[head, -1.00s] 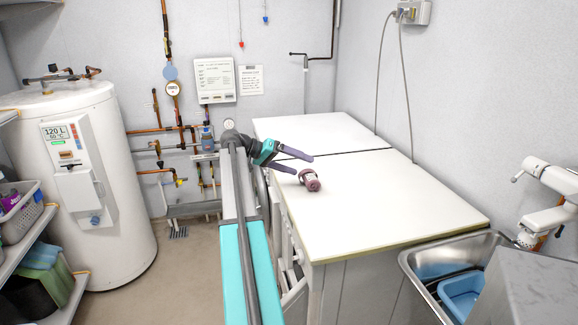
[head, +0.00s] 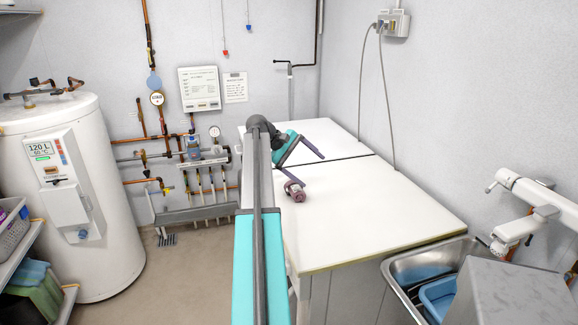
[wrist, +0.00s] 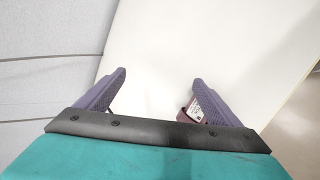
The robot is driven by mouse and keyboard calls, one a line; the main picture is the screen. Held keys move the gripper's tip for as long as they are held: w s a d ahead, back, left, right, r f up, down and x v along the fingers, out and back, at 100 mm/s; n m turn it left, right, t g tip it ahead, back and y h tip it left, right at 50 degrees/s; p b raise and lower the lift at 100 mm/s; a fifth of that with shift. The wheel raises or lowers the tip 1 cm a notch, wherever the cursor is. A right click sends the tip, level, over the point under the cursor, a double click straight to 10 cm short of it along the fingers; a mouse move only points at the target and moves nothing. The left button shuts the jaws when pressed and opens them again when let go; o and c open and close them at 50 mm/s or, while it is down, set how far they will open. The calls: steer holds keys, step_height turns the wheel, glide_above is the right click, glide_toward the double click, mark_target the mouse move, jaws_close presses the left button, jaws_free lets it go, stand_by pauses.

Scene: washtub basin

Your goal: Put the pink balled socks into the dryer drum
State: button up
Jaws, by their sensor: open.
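A dusky pink rolled bundle with a pale printed patch, which seems to be the pink balled socks (head: 295,191), lies on the white worktop (head: 380,205) near its left edge. My gripper (head: 311,172) is open and empty, low over the worktop. Its nearer finger overlaps the bundle in the head view; I cannot tell whether they touch. In the wrist view the bundle (wrist: 187,113) shows at the right finger, partly hidden by it, and the gap between the fingers (wrist: 160,78) shows bare white top. The dryer drum is not visible.
A water heater (head: 75,190) and pipes are at the left. Most of the worktop is clear.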

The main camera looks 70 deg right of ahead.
steer(key=s+d+r+n+t+y+p, duration=0.2)
steer(key=s+d+n+t+p, duration=0.2)
steer(key=s+n+p, duration=0.3)
steer(key=shift+s+n+y, duration=0.4)
steer(key=shift+s+n, duration=2.2)
steer(key=shift+n, duration=0.1)
